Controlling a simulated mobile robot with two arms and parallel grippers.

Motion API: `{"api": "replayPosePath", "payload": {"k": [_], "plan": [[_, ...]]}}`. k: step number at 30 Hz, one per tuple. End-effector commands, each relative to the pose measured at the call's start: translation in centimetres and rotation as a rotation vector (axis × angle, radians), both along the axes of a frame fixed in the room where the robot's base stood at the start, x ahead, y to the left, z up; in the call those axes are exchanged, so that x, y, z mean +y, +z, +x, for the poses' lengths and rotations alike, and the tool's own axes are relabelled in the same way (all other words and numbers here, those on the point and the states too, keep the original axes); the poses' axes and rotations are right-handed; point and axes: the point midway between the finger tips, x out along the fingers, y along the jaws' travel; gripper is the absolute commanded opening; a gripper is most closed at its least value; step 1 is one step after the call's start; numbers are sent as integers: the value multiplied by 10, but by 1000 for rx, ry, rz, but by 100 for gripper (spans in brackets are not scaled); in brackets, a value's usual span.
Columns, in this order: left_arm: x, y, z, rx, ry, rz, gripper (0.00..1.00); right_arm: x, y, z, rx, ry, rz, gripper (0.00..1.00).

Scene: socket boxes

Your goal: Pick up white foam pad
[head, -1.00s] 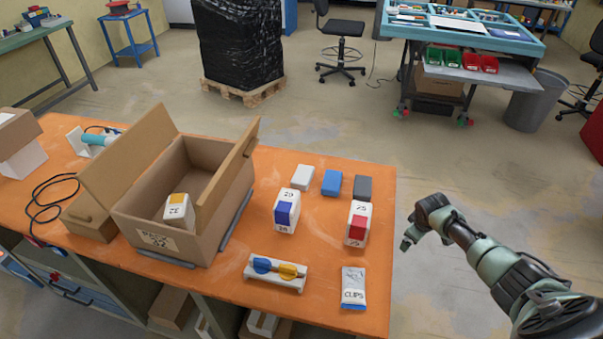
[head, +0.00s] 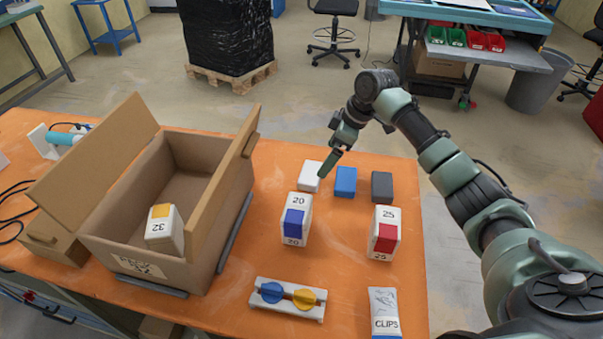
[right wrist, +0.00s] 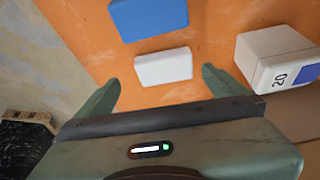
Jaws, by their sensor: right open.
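The white foam pad (head: 309,176) lies on the orange table, at the left end of a row with a blue pad (head: 345,181) and a dark grey pad (head: 381,186). My right gripper (head: 327,165) is above the white pad, with its fingers pointing down. In the right wrist view the white pad (right wrist: 164,67) lies ahead of and between the two spread fingertips (right wrist: 160,85), and nothing is held. The blue pad (right wrist: 148,17) is just beyond it. My left gripper is not in view.
A white box with a blue label (head: 296,219) stands close in front of the white pad. A red-labelled box (head: 384,234) stands to the right. An open cardboard box (head: 121,263) holding a yellow-labelled box (head: 164,232) is at left. A two-knob holder (head: 288,298) and clips packet (head: 385,312) lie in front.

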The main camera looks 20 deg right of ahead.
Motion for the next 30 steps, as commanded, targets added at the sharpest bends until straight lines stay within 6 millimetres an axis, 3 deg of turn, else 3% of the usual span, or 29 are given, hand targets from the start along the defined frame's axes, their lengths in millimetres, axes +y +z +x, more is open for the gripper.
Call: {"api": "replayPosePath", "payload": {"k": [3,8,16,21,30], "plan": [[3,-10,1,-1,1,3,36,15,-3,1,-3,38,17,100],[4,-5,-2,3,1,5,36,23,-15,4,1,46,20,100],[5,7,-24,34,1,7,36,31,-47,13,2,44,20,100],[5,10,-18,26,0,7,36,36,-68,18,-1,43,19,100],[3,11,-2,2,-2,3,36,36,-73,19,-2,42,18,97]]}}
